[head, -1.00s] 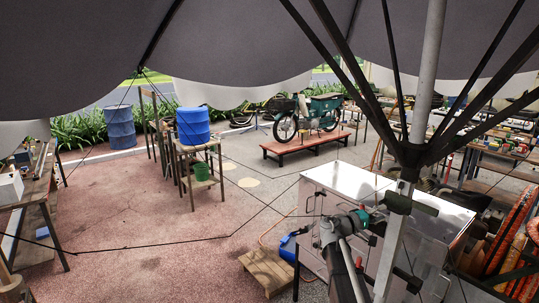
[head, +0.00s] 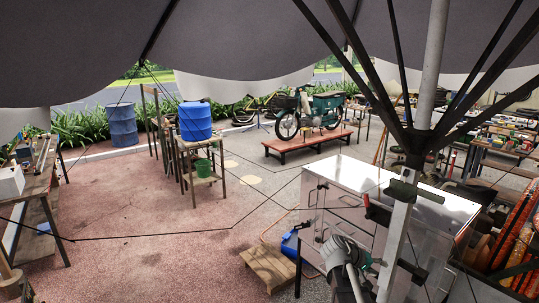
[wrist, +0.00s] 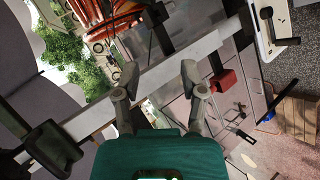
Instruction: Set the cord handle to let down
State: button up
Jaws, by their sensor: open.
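A lever with a red grip (head: 378,212) sticks out to the left of the pale umbrella pole (head: 391,245), just below a dark block (head: 410,192). I take it to be the cord handle. In the wrist view the red grip (wrist: 225,82) hangs on a dark arm beside the pole (wrist: 165,72), to the right of my fingers. My gripper (wrist: 157,80) is open and empty, its fingers apart with the pole beyond them. In the head view my gripper (head: 366,263) is left of the pole and lower than the red grip; its fingertips are not clear there.
A metal cabinet (head: 335,200) with a bright top stands behind the pole. Orange hoses (head: 514,235) are at the right, a wooden pallet (head: 268,264) and blue object (head: 290,243) on the ground left. Black umbrella ribs (head: 415,140) spread overhead. Open paving lies further left.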

jog(key=s+a+f+g+y+b, duration=0.2)
jog(key=s+a+f+y+b, duration=0.3)
jog(key=s+a+f+y, duration=0.6)
jog(key=s+a+f, duration=0.3)
jog(key=a, duration=0.2)
jog(key=shift+a+f+b, duration=0.2)
jog(key=shift+f+b, duration=0.1)
jog(key=shift+b, duration=0.05)
jog(key=shift+s+d, duration=0.1)
dwell(1.4)
